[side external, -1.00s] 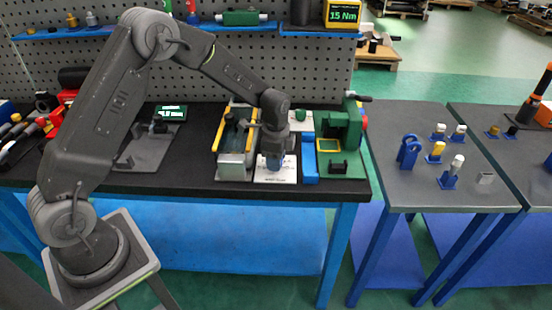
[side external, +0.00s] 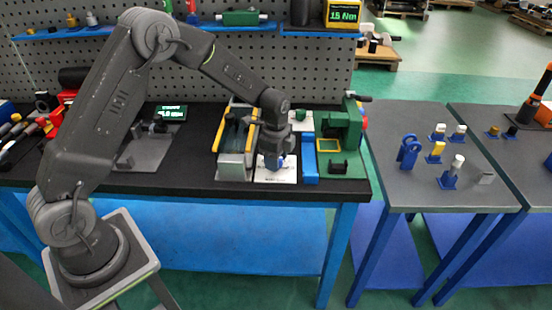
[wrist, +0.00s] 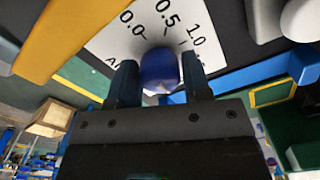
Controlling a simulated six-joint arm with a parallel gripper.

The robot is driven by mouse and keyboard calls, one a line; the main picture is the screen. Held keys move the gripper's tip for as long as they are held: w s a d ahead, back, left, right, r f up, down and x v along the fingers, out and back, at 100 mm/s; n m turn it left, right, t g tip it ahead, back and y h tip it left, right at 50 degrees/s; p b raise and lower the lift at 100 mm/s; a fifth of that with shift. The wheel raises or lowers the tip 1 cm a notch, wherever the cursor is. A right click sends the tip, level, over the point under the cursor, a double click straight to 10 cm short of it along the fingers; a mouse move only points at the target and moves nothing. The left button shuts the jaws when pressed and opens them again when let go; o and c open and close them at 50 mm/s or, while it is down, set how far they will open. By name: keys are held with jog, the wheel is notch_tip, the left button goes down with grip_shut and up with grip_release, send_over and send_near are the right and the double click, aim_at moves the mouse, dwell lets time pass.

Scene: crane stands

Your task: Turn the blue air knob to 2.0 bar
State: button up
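The blue air knob (wrist: 160,68) sits on a white dial plate (wrist: 110,45) marked 0.0, 0.5 and 1.0 in the wrist view. The 2.0 mark is not in view there. The knob's pointer is not clear, so I cannot read its setting. My gripper (wrist: 160,62) has one finger on each side of the knob, with narrow gaps seeming to show beside it. In the side view my gripper (side external: 273,165) points down over the white plate (side external: 277,178), largely hiding the knob.
A yellow-railed fixture (side external: 237,150) stands close left of the plate. A blue block (side external: 309,160) and a green fixture (side external: 340,140) stand close on its right. A grey table (side external: 430,185) with blue stands is further right.

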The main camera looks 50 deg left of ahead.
jog(key=o, duration=0.3)
jog(key=shift+o, duration=0.2)
notch_tip(320, 180, up, 14)
dwell(0.4)
jog(key=shift+f, duration=0.1)
jog(key=s+d+r+n+t, duration=0.3)
jog(key=s+r+n, duration=0.4)
jog(key=s+r, duration=0.5)
jog(key=s+f+n+t, duration=0.1)
jog(key=s+n, duration=0.2)
jog(key=s, duration=0.4)
jog(key=s+d+f+n+t, duration=0.1)
jog(key=s+n, duration=0.2)
jog(key=s, duration=0.5)
jog(key=shift+s+d+f+n+t, duration=0.25)
jog(key=shift+f+n+t, duration=0.05)
jog(key=shift+f, duration=0.05)
